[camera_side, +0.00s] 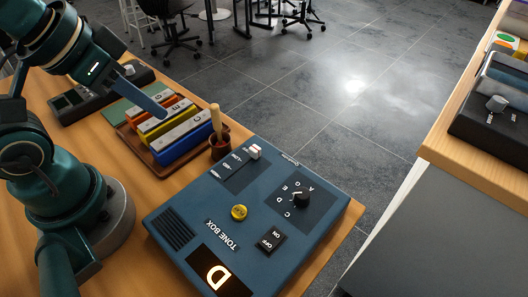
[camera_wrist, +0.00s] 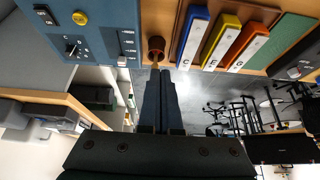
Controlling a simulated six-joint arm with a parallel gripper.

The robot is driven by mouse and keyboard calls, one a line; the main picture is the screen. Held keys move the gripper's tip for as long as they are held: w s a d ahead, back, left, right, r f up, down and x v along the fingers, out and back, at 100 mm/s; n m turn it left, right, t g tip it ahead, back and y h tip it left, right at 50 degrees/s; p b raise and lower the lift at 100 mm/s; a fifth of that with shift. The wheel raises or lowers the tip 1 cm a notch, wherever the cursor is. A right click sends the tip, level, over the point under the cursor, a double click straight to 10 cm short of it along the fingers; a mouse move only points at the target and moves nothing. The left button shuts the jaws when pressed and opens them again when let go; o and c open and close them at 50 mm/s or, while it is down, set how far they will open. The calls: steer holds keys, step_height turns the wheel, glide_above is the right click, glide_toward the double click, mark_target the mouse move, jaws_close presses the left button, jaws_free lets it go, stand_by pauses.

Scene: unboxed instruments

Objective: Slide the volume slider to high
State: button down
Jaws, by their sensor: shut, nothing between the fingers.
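The blue tone box (camera_side: 190,205) lies on the wooden table in the side view, with its slider panel near its far edge. The white slider knob (camera_side: 254,151) stands at the far end of its track, beyond the small printed labels; I cannot read them all. In the wrist view the tone box (camera_wrist: 100,18) is at the upper left, with the slider panel (camera_wrist: 127,42) along its right side. My gripper (camera_side: 163,113) is shut and empty, raised above the coloured bars and apart from the slider. Its fingers also show in the wrist view (camera_wrist: 160,74).
A brown cup (camera_side: 220,152) with a wooden stick stands between the box and a tray of orange, yellow and blue bars (camera_side: 180,142). A dark device (camera_side: 75,105) with a knob is behind. The box also has a yellow button (camera_side: 239,212) and a black dial (camera_side: 300,199).

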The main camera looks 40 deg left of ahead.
steer(key=c, duration=0.9)
jaws_free()
steer(key=shift+o, duration=0.7)
steer(key=shift+n+g, duration=0.4)
steer(key=shift+n, duration=0.2)
steer(key=w+r, duration=0.1)
steer(key=w, duration=0.1)
steer(key=w+d+r, duration=0.1)
steer(key=w+r, duration=0.1)
steer(key=shift+r, duration=0.15)
steer(key=m+g, duration=0.1)
steer(key=g, duration=0.4)
glide_above(255, 148)
step_height(255, 148, down, 9)
steer(key=shift+f, duration=2.5)
steer(key=shift+c, duration=0.3)
